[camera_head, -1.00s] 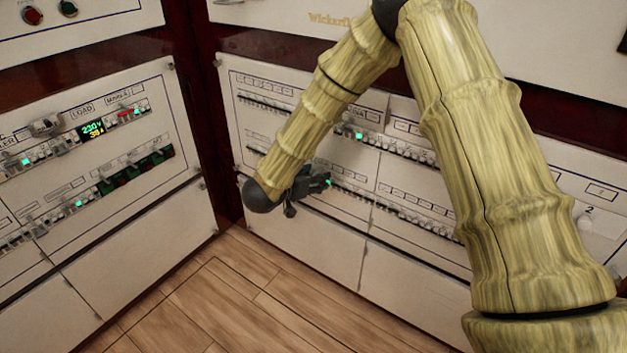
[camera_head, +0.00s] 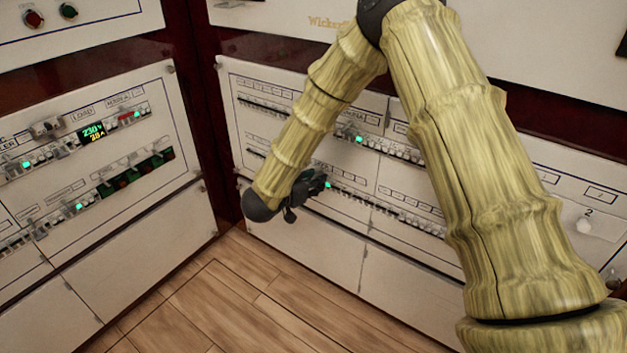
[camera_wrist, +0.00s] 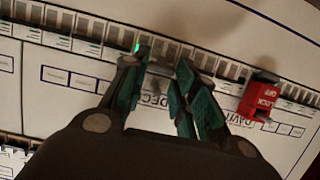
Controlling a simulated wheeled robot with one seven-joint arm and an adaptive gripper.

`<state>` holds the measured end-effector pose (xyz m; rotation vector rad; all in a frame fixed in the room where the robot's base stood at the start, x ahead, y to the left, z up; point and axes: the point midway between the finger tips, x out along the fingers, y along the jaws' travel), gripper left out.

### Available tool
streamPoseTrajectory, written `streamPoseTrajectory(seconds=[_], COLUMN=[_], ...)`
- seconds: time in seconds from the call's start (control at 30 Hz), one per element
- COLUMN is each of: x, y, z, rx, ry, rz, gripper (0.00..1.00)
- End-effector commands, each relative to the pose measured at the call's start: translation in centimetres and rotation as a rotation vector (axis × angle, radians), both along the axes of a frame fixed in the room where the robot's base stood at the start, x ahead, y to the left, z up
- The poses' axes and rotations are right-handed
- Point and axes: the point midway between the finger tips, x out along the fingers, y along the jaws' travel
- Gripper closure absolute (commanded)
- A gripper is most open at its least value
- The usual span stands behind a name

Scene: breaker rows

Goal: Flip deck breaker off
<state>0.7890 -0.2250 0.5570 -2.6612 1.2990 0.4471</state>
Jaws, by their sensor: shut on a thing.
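The deck breaker (camera_wrist: 160,66) sits in a row of breakers in the wrist view, above a label (camera_wrist: 153,98) of which "DEC" can be read. My gripper (camera_wrist: 161,70) has one fingertip on each side of this breaker and is shut on it. The fingers hide part of the label and the neighbouring breakers. Which way the toggle points is too dark and small to tell. In the head view my gripper (camera_head: 314,183) is at the lower breaker row of the right panel, and the breaker itself is hidden there.
A red lockout tag reading "LOCK OFF" (camera_wrist: 262,94) is on a breaker to the right, by a label starting "DAVI". A green light (camera_wrist: 137,47) glows beside the left fingertip. Another breaker panel (camera_head: 130,235) stands at left, with a lit display (camera_head: 92,132). The wooden floor (camera_head: 215,300) is clear.

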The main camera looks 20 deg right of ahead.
Motion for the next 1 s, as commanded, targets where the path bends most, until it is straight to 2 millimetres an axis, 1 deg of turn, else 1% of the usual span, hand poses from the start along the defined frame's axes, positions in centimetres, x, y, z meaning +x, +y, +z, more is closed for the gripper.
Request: streamPoseTrajectory(seconds=[0.47,1.0], x=[-0.4,-0.4], y=[0.7,0.7], z=[-1.9,-4.9], rx=[-0.246,-0.616], ry=[-0.187,-0.479], rz=[0.005,0.005], gripper=[0.95,0.95])
